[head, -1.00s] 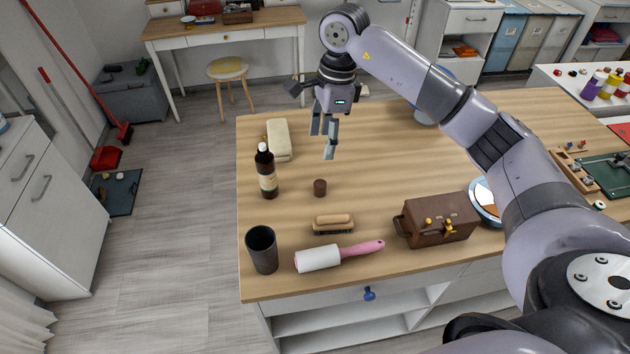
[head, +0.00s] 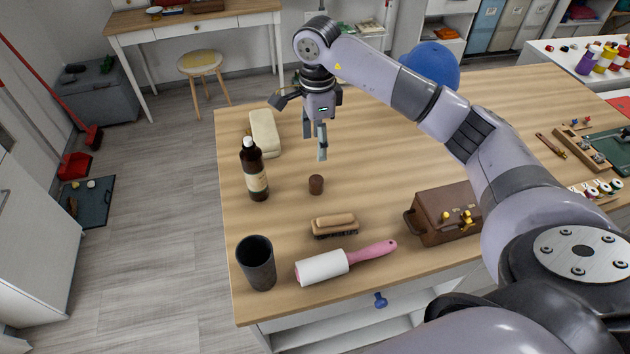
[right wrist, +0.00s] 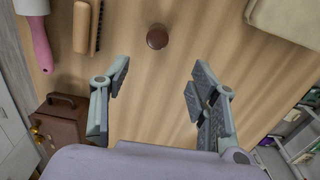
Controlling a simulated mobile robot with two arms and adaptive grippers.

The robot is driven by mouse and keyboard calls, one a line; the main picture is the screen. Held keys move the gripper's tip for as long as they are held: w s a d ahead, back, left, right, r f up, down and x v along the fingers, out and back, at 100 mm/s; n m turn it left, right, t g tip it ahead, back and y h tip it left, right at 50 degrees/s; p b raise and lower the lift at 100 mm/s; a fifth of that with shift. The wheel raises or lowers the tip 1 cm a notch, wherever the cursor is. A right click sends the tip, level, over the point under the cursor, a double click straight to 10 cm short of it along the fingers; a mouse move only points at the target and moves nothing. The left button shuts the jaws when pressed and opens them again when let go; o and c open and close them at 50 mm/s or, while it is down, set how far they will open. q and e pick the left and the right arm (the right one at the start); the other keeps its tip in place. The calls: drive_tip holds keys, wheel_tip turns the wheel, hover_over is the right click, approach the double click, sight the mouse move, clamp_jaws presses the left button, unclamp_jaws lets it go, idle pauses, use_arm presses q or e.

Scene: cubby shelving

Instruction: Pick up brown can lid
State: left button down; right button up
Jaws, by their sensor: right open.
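The brown can lid (head: 316,184) is a small dark brown cylinder standing on the wooden table, between the bottle and the brush. It also shows in the right wrist view (right wrist: 157,37), at the top centre, ahead of the space between the fingers. My right gripper (head: 315,150) hangs above the table, beyond the lid in the head view. In the right wrist view my right gripper (right wrist: 158,85) has its fingers wide apart with nothing between them. My left gripper is not in view.
On the table (head: 370,170) stand a dark bottle (head: 254,172), a cream block (head: 265,133), a brush (head: 335,226), a lint roller (head: 345,262), a black cup (head: 257,263) and a brown box (head: 443,213). A blue ball (head: 430,65) lies behind my right arm. Bare wood surrounds the lid.

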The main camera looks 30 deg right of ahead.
sight(316, 179)
wheel_tip(316, 179, down, 8)
drive_tip(key=shift+f+p, duration=0.1)
drive_tip(key=shift+p, duration=1.05)
drive_tip(key=shift+s+f, duration=0.1)
drive_tip(key=shift+f, duration=0.05)
drive_tip(key=f+p, duration=0.1)
drive_tip(key=f, duration=0.1)
drive_tip(key=f+p, duration=0.1)
drive_tip(key=f, duration=0.1)
drive_tip(key=shift+s+a+f+p, duration=0.15)
drive_tip(key=shift+a+p, duration=0.05)
drive_tip(key=shift+p, duration=0.2)
drive_tip(key=shift+f, duration=0.3)
drive_tip(key=shift+c, duration=0.4)
drive_tip(key=c, duration=0.9)
drive_tip(key=shift+r, duration=0.1)
